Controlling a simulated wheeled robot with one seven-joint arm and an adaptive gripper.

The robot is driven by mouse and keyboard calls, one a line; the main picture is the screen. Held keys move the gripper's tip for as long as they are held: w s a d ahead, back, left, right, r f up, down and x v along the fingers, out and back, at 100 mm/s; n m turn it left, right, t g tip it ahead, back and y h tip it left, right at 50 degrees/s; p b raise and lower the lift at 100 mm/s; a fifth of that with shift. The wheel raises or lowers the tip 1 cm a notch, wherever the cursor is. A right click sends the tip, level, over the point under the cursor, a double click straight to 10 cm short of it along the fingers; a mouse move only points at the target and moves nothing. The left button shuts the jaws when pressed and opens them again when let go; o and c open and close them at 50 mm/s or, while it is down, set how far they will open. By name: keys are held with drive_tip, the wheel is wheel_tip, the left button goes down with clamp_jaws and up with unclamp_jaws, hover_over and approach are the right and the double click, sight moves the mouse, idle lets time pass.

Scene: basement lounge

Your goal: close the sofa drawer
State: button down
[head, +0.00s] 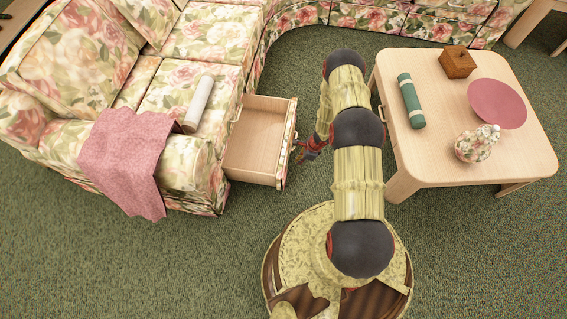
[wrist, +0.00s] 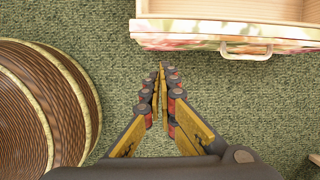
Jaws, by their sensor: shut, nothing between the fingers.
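The sofa drawer (head: 262,138) stands pulled out from the base of the floral sofa (head: 205,50) in the head view, and its inside looks empty. Its floral front panel with a handle shows at the upper right of the wrist view (wrist: 215,36). My gripper (head: 303,150) is just right of the drawer front in the head view. In the wrist view my gripper (wrist: 161,72) is shut and empty, with its fingertips over the carpet, short of the drawer front and left of the handle (wrist: 246,50). No contact with the drawer shows.
A light wood table (head: 440,165) stands right of my arm, holding a green roll (head: 410,101), a wooden box (head: 458,62), a pink disc (head: 497,104) and a floral pot (head: 477,144). A pink cloth (head: 128,160) and a pale roll (head: 198,103) lie on the sofa. Carpet is clear below the drawer.

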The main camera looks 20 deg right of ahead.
drive_tip(key=w+a+b+x, duration=0.1)
drive_tip(key=b+x, duration=0.5)
drive_tip(key=x, duration=0.5)
drive_tip(key=shift+w+r+m+h, duration=0.2)
drive_tip(key=shift+w+m+h, duration=0.1)
drive_tip(key=shift+w, duration=0.1)
drive_tip(key=shift+a, duration=0.15)
